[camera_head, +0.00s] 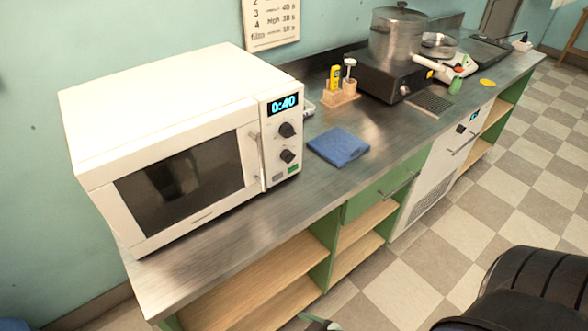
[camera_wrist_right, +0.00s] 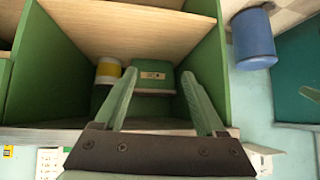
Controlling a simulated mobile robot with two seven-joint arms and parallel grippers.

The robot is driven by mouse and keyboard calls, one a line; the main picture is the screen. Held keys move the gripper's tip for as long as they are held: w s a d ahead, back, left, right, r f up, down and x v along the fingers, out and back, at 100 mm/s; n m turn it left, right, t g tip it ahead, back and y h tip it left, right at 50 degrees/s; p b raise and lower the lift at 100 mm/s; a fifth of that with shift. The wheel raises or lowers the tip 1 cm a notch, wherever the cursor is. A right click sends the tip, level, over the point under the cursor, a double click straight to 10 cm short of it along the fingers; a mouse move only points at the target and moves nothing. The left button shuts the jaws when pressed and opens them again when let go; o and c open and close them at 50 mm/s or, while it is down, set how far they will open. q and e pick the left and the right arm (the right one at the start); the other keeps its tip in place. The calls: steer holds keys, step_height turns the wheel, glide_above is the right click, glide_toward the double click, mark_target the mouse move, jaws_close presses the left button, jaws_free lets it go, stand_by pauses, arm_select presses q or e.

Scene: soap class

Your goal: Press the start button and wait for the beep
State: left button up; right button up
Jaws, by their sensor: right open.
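A white microwave (camera_head: 180,145) stands on the left end of the metal counter, its door shut. Its panel display (camera_head: 284,104) reads 0:40 in blue. Two dark knobs sit below the display, and a small green button (camera_head: 293,168) is at the panel's lower right. My right gripper (camera_wrist_right: 158,75) is open and empty in the right wrist view, its two green fingers spread in front of a green shelf compartment. It is away from the microwave panel. My left gripper is in neither view.
A blue folded cloth (camera_head: 340,146) lies on the counter right of the microwave. A hot plate with a pot (camera_head: 397,38) stands farther back. The compartment holds a yellow-and-white can (camera_wrist_right: 108,70) and a green box (camera_wrist_right: 155,78). A blue bin (camera_wrist_right: 253,38) stands right.

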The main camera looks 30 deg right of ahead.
steer(key=shift+c, duration=0.2)
jaws_close()
stand_by(0.3)
stand_by(1.2)
